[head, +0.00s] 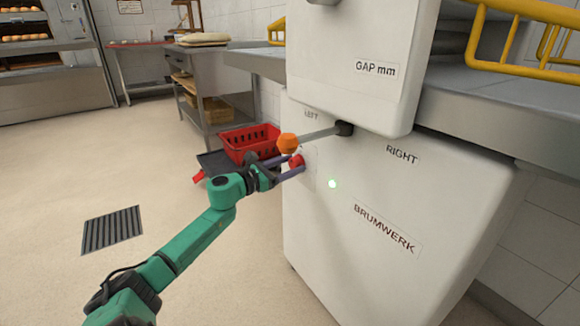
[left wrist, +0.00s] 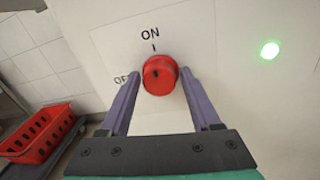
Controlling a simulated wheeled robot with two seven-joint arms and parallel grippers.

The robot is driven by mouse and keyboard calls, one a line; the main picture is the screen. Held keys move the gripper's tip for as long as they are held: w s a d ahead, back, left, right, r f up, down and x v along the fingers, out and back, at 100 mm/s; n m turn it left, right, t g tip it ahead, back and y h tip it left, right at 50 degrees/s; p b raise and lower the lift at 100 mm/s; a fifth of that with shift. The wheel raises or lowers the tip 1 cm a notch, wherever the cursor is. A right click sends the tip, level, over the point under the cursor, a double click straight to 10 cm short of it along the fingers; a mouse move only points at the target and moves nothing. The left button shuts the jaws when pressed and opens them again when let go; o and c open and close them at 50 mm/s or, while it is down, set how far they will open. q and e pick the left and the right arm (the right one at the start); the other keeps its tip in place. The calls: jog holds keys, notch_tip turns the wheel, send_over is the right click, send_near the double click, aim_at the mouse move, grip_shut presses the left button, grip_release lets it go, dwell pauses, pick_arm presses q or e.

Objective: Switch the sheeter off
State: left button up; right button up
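The sheeter (head: 345,240) is a white machine marked BRUMWERK. On its front is a red round knob (head: 297,161), which also shows in the left wrist view (left wrist: 160,76). An ON label (left wrist: 150,33) is above the knob, and an OFF label (left wrist: 121,79) at its left is partly hidden by a finger. A green lamp (left wrist: 269,49) glows right of the knob, also in the head view (head: 332,184). My left gripper (left wrist: 161,74) is open, its fingers on either side of the knob; firm contact does not show.
A lever with an orange ball (head: 288,143) sticks out just above the knob, close to my left gripper. A red crate (head: 248,143) stands behind the gripper. Yellow rails (head: 530,72) run beside the sheeter. The floor at left, with a drain grate (head: 112,229), is clear.

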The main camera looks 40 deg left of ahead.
pick_arm(q)
grip_shut()
